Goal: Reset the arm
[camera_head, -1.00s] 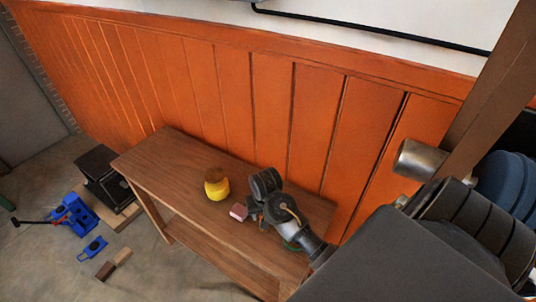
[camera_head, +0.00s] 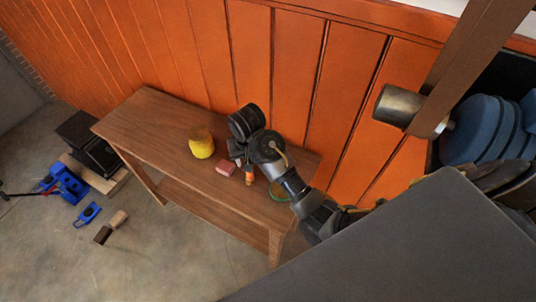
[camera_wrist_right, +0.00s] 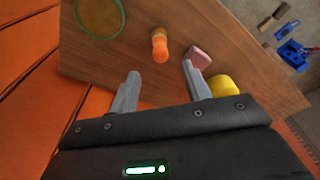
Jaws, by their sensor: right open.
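My right arm comes in from the right in the head view. Its gripper (camera_head: 240,158) is over the wooden table (camera_head: 145,115), beside a pink block (camera_head: 226,168). In the right wrist view the two fingers of the right gripper (camera_wrist_right: 160,72) are apart with nothing between them. An orange bottle-like object (camera_wrist_right: 160,46) stands beyond the fingertips. The pink block (camera_wrist_right: 198,57) shows behind the right finger, and the yellow jar (camera_wrist_right: 224,86) is partly hidden by the gripper body. My left gripper is not in view.
The yellow jar (camera_head: 201,144) stands mid-table. A green-rimmed round object (camera_wrist_right: 100,14) lies near the orange one. An orange panelled wall (camera_head: 190,60) rises behind the table. A black press (camera_head: 88,150) and blue tools (camera_head: 70,186) are on the floor at left. The table's left end is clear.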

